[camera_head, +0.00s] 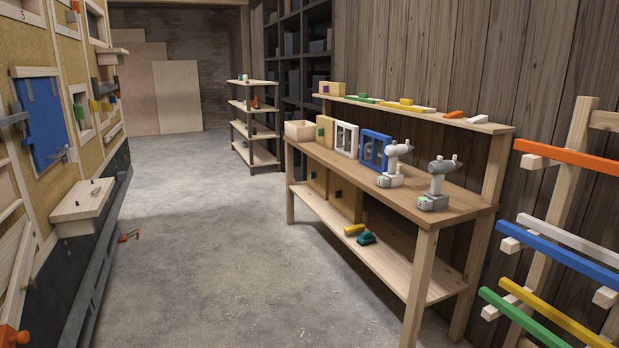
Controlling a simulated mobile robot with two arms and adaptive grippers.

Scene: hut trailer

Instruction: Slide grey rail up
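No part of either gripper shows in the head view. I cannot tell for sure which piece is the grey rail. A grey bar (14,118) sticks out at the left edge, beside a blue panel (44,120) on the left wall. A smaller grey piece (57,156) sits at that panel's lower right corner. On the rack at the right, a pale white or light grey rail (572,241) lies between an orange rail (570,157) above and a blue rail (565,253) below. Yellow and green rails sit lower on the same rack.
A wooden workbench (440,208) with two drills, a blue frame and a white frame stands along the right wall. A small shelf (84,200) juts from the left wall. An orange clamp (130,236) is low beside it. The concrete floor (215,250) between is clear.

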